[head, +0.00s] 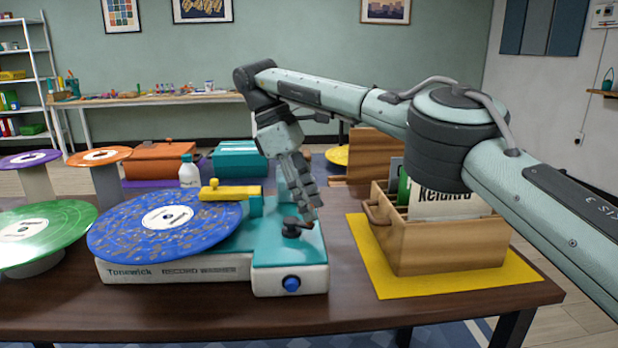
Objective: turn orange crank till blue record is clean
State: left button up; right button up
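A blue record (125,226) with brownish specks all over lies on the white and teal record washer (180,268), under a yellow bar (229,193). A small dark crank (292,231) sits on the washer's teal top at the right; I see no orange on it. My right gripper (310,212) points down from above, with its fingertips close to the crank. The fingers partly overlap in this view, so I cannot tell whether they are open, shut or touching the crank. My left gripper is out of view.
A wooden crate (440,250) of record sleeves stands on a yellow mat (395,283) to the right. A green record (45,222) is at the left edge, with purple (30,158) and orange (98,156) discs behind. A white bottle (189,172) stands behind the washer. The table's front strip is clear.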

notch_tip(320, 180, up, 6)
jog(key=shift+r, duration=0.1)
jog(key=shift+d+r, duration=0.15)
jog(key=shift+r, duration=0.95)
jog(key=shift+s+f, duration=0.1)
dwell(0.6)
